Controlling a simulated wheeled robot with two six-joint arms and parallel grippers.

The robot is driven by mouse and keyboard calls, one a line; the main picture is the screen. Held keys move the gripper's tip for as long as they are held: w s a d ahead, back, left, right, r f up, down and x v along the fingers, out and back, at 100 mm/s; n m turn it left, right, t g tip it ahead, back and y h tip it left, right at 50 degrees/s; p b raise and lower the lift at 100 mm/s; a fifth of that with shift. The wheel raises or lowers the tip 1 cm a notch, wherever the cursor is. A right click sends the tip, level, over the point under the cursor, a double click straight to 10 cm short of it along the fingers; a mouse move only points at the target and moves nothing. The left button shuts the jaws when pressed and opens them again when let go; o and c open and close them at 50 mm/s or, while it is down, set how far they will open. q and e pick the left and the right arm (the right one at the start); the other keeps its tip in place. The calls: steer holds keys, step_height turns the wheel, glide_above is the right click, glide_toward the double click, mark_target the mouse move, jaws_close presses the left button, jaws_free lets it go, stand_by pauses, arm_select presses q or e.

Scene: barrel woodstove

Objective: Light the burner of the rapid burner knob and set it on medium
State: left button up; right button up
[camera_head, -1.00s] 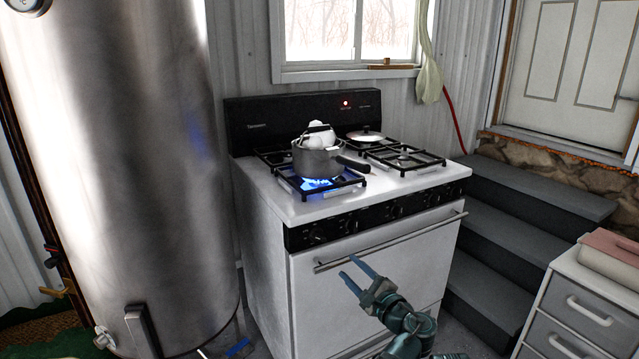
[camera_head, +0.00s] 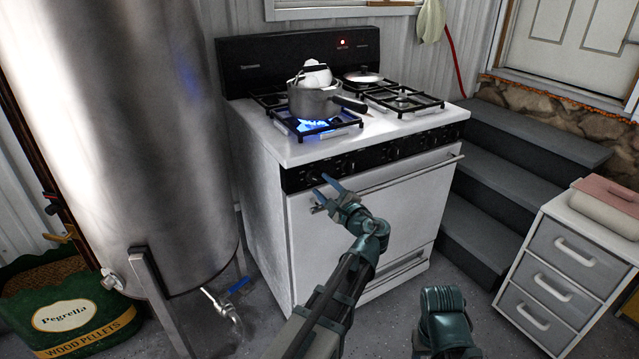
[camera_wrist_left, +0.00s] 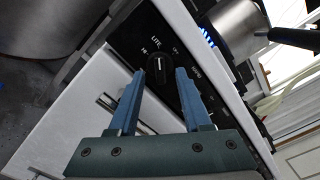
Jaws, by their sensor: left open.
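The white stove (camera_head: 262,175) has a black front panel (camera_head: 380,155) with several dark knobs. A blue flame (camera_head: 315,125) burns under the pot (camera_head: 316,101) on the front left burner. My left gripper (camera_head: 318,192) is open just in front of the panel's left end. In the left wrist view, a black knob (camera_wrist_left: 158,68) with a white pointer mark shows between the fingertips of my open left gripper (camera_wrist_left: 160,73). Labels including LITE and HI surround it. I cannot tell whether the fingers touch it. My right gripper is not in view.
The oven handle (camera_head: 410,173) crosses the stove front below the panel. A large metal tank (camera_head: 120,130) stands at the left, with a wood pellets bag (camera_head: 70,315) beside it. Dark steps (camera_head: 500,195) and a drawer cabinet (camera_head: 570,265) stand at the right.

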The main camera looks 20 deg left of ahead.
mark_target(315, 178)
arm_select(q)
steer(key=shift+x, duration=1.3)
jaws_close()
